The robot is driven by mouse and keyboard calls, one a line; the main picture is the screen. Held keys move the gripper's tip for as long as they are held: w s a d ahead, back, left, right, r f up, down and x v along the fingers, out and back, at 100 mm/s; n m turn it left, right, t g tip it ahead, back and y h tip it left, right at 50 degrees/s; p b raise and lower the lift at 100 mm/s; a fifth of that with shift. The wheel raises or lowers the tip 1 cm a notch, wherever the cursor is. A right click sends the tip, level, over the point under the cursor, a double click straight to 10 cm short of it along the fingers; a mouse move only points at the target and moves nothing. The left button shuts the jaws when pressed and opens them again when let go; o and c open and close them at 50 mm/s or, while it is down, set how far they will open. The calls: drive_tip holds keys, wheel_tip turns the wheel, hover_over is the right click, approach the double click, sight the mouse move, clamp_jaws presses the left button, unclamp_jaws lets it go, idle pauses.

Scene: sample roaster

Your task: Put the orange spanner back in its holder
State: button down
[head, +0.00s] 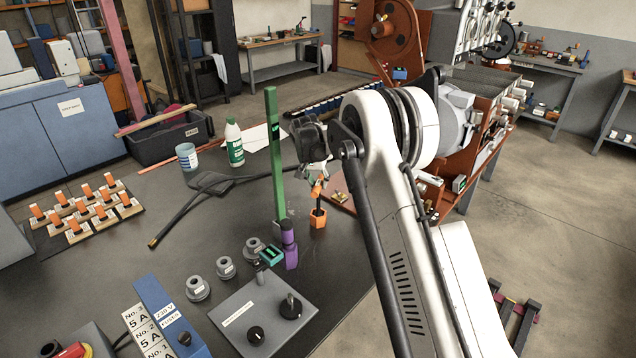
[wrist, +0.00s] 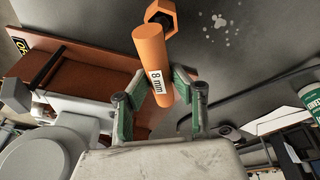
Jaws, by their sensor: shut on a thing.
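The orange spanner (wrist: 150,48) has a thick round handle labelled "8 mm". My gripper (wrist: 158,88) is shut on this handle, with one green-padded finger on each side. In the head view the spanner (head: 317,188) hangs below my gripper (head: 315,178), slightly tilted. Right under it an orange six-sided holder (head: 318,220) stands on the dark bench top. The holder also shows beyond the handle in the wrist view (wrist: 160,8). A short dark part shows between handle and holder; I cannot tell whether it is inside the holder.
A tall green post (head: 275,150) and a purple piece (head: 290,248) stand just left of the holder. A grey control box (head: 250,312) and several grey knob-like parts (head: 225,267) are nearer. A white-green bottle (head: 234,143) stands farther back.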

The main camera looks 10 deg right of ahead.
drive_tip(key=shift+f+b, duration=0.75)
drive_tip(key=shift+f, duration=0.3)
drive_tip(key=c, duration=1.4)
unclamp_jaws()
drive_tip(key=v, duration=1.2)
